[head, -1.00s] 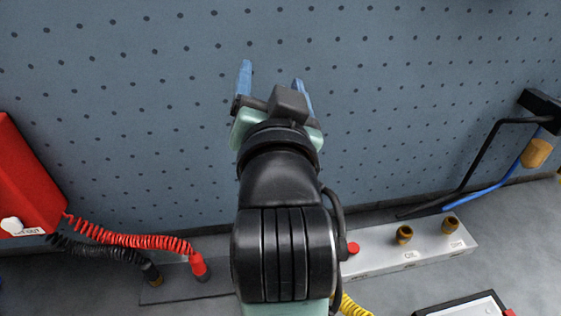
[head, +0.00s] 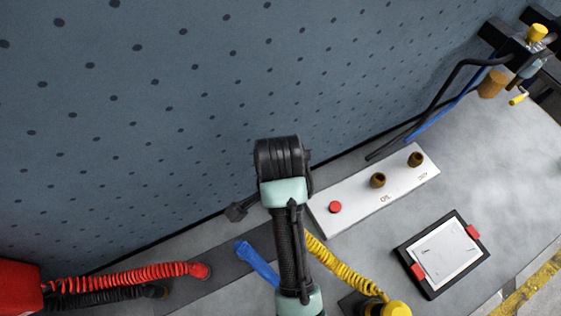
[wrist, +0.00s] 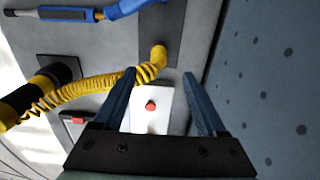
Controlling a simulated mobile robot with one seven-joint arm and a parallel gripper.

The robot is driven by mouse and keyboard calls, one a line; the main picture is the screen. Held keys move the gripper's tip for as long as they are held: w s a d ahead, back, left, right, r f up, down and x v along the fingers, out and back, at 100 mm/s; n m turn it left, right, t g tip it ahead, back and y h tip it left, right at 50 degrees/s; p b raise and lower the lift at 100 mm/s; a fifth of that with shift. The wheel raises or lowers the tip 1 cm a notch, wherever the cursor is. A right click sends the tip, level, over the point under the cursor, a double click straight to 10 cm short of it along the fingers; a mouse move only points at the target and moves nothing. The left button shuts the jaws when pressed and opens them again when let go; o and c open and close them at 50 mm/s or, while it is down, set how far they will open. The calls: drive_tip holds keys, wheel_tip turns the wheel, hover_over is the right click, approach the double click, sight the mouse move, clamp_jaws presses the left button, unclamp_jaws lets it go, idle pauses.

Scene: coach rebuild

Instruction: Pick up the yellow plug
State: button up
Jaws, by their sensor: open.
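The yellow plug (wrist: 158,56) is at the end of a yellow coiled cord (wrist: 95,90) in the wrist view. It is over a dark grey strip, just beyond my fingertips. My gripper (wrist: 158,74) is open and empty, with one blue finger on each side of the view. In the head view the yellow coiled cord (head: 340,264) runs from behind my arm toward a yellow-topped black part (head: 395,308) at the bottom edge. The plug is hidden there by my arm.
A white panel (head: 400,185) with a red button (head: 335,207) and two brass fittings lies right of my arm. A red coiled cord (head: 130,279) lies to the left. A perforated blue-grey wall (head: 150,120) stands behind. A black-framed plate (head: 445,256) lies on the bench to the right.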

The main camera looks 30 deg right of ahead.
wheel_tip(320, 180, down, 5)
drive_tip(key=shift+f+p, duration=0.15)
drive_tip(key=shift+p, duration=0.35)
drive_tip(key=shift+s+d+f+p, duration=0.15)
drive_tip(key=shift+f+p, duration=0.25)
drive_tip(key=shift+f, duration=1)
drive_tip(key=shift+d+f+p, duration=0.15)
drive_tip(key=shift+f+p, duration=0.2)
drive_tip(key=shift+f, duration=1.05)
drive_tip(key=shift+c, duration=0.3)
clamp_jaws()
